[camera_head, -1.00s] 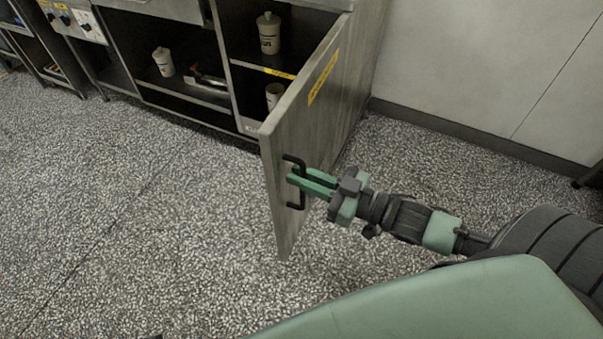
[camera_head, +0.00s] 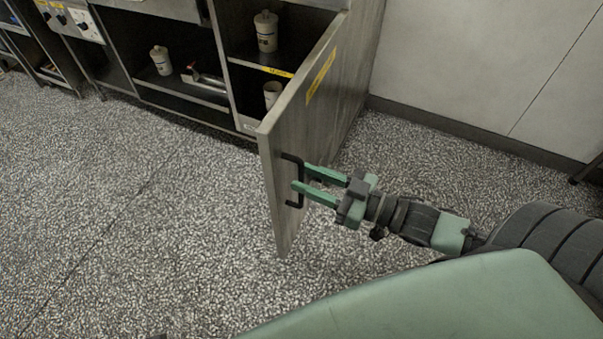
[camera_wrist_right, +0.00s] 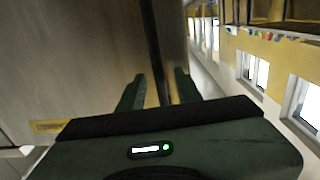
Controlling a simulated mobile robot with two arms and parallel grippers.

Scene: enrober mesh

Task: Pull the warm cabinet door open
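The warm cabinet door (camera_head: 280,215) is a grey panel with a yellow label, swung well out from the cabinet (camera_head: 366,75), whose shelves show. A black bar handle (camera_head: 293,205) is on the door's outer face near its free edge. My right gripper (camera_head: 302,177) is at the handle, with its two green fingers spread apart. In the right wrist view the dark handle bar (camera_wrist_right: 152,45) passes between the two fingers (camera_wrist_right: 158,88), with gaps on the sides. The door (camera_wrist_right: 70,60) fills the left of that view. My left gripper is not in view.
A pale wall (camera_head: 480,65) with a dark skirting is at the right. The speckled floor (camera_head: 130,220) left of the door is clear.

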